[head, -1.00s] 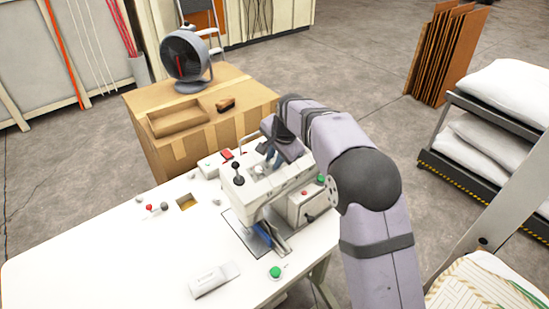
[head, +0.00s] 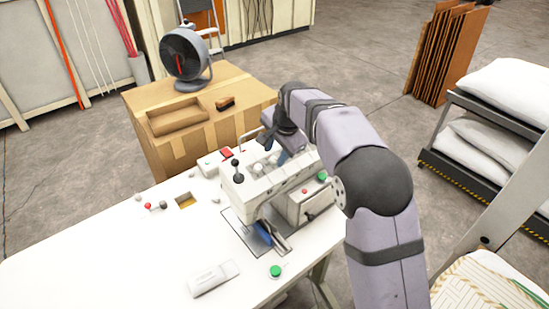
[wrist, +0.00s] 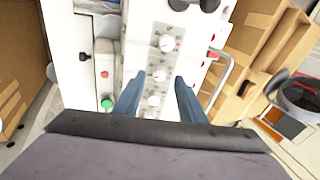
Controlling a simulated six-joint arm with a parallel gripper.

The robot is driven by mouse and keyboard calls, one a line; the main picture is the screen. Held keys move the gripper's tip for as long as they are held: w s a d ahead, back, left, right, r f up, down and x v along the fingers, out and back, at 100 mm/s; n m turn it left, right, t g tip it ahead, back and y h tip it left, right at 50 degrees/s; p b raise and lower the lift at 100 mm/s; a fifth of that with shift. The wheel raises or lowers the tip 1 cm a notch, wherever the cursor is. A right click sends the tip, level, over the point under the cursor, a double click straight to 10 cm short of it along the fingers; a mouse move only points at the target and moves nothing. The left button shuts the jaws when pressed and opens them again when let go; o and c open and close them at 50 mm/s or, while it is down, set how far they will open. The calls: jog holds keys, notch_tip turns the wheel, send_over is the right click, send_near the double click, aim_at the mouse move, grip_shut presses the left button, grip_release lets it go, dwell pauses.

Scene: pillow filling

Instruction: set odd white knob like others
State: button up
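The white sewing machine (head: 268,190) stands on the white table. In the wrist view, three round white knobs sit in a row on its grey panel: the far knob (wrist: 167,43), the middle knob (wrist: 160,74) and the near knob (wrist: 154,101). Their pointers are too small for me to tell which is turned differently. My gripper (wrist: 160,80) is open, with blue fingers on either side of the row near the middle and near knobs. I see no knob held. In the head view my gripper (head: 276,149) is above the machine's back end.
A box with a green and a red button (head: 308,203) is beside the machine. A thread stand with dark knobs (head: 237,170) rises at its left end. A cardboard box (head: 205,125) with a fan (head: 186,57) stands behind. The table's left part is mostly clear.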

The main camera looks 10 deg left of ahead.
jog(key=b+v, duration=0.1)
jog(key=v, duration=0.4)
jog(key=shift+b, duration=0.3)
jog(key=s+d+f+n+g+h+b, duration=0.1)
jog(key=s+d+f+n, duration=0.1)
jog(key=s+d+f, duration=0.4)
jog(key=s+d+f+n+g+h+b, duration=0.15)
jog(key=s+d+f, duration=0.25)
jog(key=s+d, duration=0.45)
jog(key=s+d+f+n, duration=0.2)
jog(key=s+d+f, duration=0.1)
jog(key=s, duration=0.5)
jog(key=s+d+f+n+g+b, duration=0.1)
jog(key=s+d+f+n, duration=0.2)
jog(key=s+f, duration=0.3)
jog(key=s+d, duration=0.1)
jog(key=s, duration=0.2)
jog(key=shift+s+d+f, duration=0.2)
jog(key=shift+s+d, duration=0.05)
jog(key=shift+s, duration=0.05)
